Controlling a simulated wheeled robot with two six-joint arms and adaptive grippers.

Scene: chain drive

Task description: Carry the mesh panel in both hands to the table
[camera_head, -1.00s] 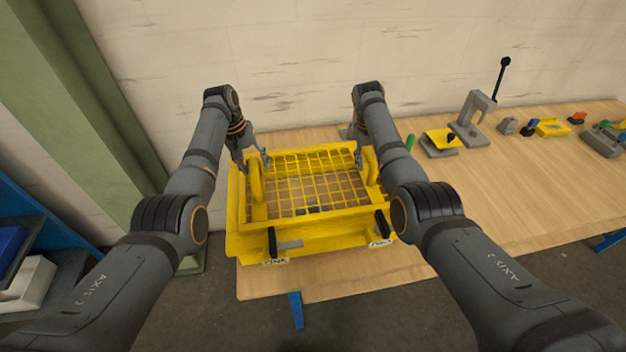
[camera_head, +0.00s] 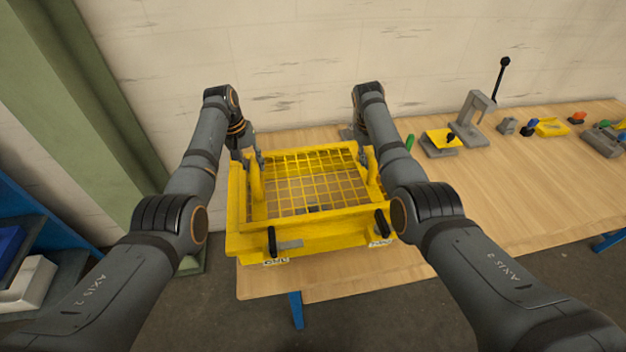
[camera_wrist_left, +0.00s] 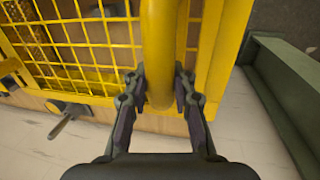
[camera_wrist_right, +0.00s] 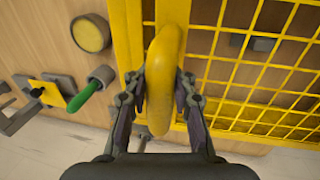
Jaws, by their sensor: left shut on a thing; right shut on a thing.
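The mesh panel (camera_head: 312,187) is a yellow frame with a square yellow grid and an upright tube handle on each side. It appears at or just above a yellow box-like frame (camera_head: 315,238) at the table's left end; contact between them is hard to judge. My left gripper (camera_head: 254,160) is shut on the left handle (camera_wrist_left: 160,45), one finger on each side. My right gripper (camera_head: 364,158) is shut on the right handle (camera_wrist_right: 165,65) in the same way. The wooden table (camera_head: 530,190) shows through the grid and extends to the right.
Black latches (camera_head: 272,241) stand on the yellow frame's front. A green-handled item (camera_wrist_right: 88,92), a yellow-topped grey block (camera_head: 440,139) and a grey lever press (camera_head: 473,118) stand to the right. A wall is behind; a green column (camera_head: 85,110) is at left.

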